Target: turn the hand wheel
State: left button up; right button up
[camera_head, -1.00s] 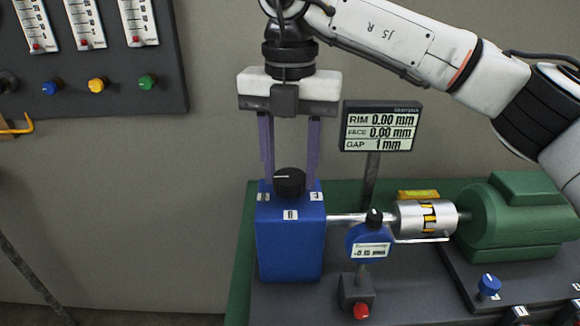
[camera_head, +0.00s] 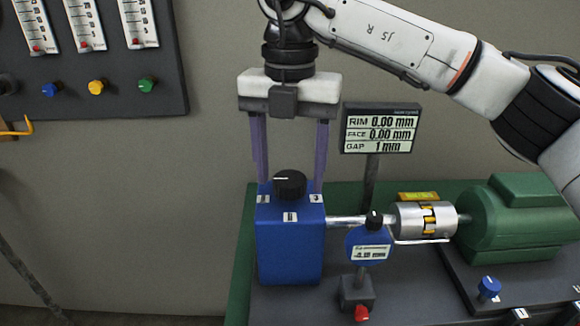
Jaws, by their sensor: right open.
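The hand wheel is most likely the black knob (camera_head: 290,184) on top of the blue box (camera_head: 290,245), with a white pointer line on it. White marks sit on the box's top around it. My right gripper (camera_head: 290,184) points down over the box from above. Its two purple fingers are spread wide, one toward each side of the knob, and it looks open and empty. The fingertips end near the box's top, behind or beside the knob; I cannot tell if they touch. My left gripper is not in view.
A shaft runs right from the box to a silver coupling (camera_head: 424,221) and a green motor (camera_head: 512,215). A blue dial gauge (camera_head: 369,246) stands before the shaft. A display (camera_head: 381,128) reads RIM 0.00, FACE 0.00, GAP 1 mm. A panel with colored knobs (camera_head: 97,87) hangs at upper left.

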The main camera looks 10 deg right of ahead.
aim_at(290, 178)
notch_tip(290, 178, up, 10)
jog(key=p, duration=0.1)
jog(key=shift+r, duration=0.15)
dwell(0.4)
